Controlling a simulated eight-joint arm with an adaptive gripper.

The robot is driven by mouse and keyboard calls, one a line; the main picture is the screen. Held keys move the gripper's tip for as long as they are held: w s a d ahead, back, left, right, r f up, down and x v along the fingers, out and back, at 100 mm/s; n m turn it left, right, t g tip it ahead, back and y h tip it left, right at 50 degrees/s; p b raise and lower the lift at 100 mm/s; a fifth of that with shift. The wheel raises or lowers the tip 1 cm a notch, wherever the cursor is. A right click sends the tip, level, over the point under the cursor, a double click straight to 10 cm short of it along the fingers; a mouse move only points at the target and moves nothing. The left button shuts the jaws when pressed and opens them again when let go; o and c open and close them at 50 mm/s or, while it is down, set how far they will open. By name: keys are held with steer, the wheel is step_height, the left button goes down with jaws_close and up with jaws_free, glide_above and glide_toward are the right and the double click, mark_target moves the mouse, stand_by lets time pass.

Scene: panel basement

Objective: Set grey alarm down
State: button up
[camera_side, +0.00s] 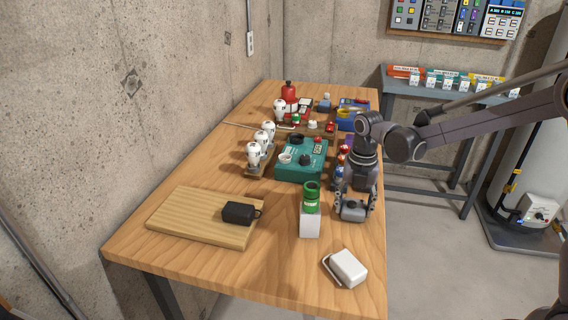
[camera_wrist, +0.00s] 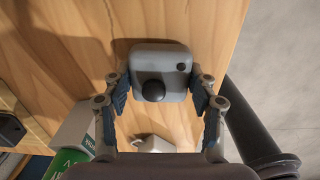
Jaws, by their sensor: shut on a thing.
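The grey alarm (camera_wrist: 172,58) is a rounded grey box with a black round knob and a small dark button. My gripper (camera_wrist: 158,88) has its two fingers against the alarm's left and right sides in the wrist view. In the side view my gripper (camera_side: 355,207) points down near the right edge of the wooden table (camera_side: 270,268), with the grey alarm (camera_side: 353,213) between its fingers. The alarm is low over the table. I cannot tell whether its underside touches the wood.
A green item (camera_side: 311,196) on a white block (camera_side: 310,224) stands just left of my gripper. A white device (camera_side: 346,267) lies in front. A board (camera_side: 190,214) with a black box (camera_side: 238,213) is at the left. A teal box (camera_side: 302,160) and other items crowd behind.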

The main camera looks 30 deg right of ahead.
mark_target(355, 202)
steer(key=shift+f, duration=0.1)
steer(key=o, duration=1.2)
steer(key=shift+o, duration=0.2)
step_height(355, 202, up, 12)
steer(key=s+f+m+t, duration=0.1)
steer(key=s+m+t, duration=0.2)
steer(key=s+m, duration=0.4)
steer(key=s+f+m+t, duration=0.1)
steer(key=s+m+t, duration=0.3)
steer(key=m, duration=1.6)
steer(key=shift+s+d+f, duration=0.15)
steer(key=shift+s+d, duration=0.05)
steer(key=shift+s, duration=1.95)
